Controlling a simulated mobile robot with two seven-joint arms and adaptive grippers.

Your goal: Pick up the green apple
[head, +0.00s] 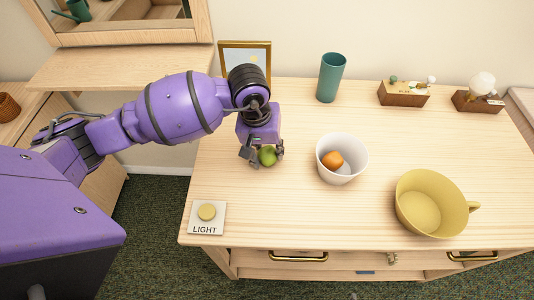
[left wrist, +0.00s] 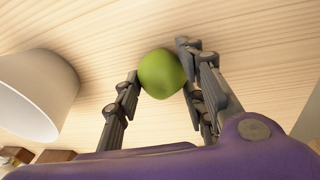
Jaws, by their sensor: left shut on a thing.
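The green apple (head: 267,156) is at the left part of the wooden dresser top in the head view. My left gripper (head: 263,153) points down over it and is shut on it, with fingers on both sides. In the left wrist view, the apple (left wrist: 162,74) sits between the fingertips of my left gripper (left wrist: 160,85), against the wood grain. I cannot tell whether the apple touches the dresser top or is slightly above it. My right gripper is not in view.
A white bowl (head: 326,169) holding an orange fruit (head: 332,160) stands right of the apple. A yellow cup (head: 432,205) is farther right. A teal cup (head: 330,78), a picture frame (head: 231,47) and wooden boxes stand at the back. A light switch plate (head: 207,226) is front left.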

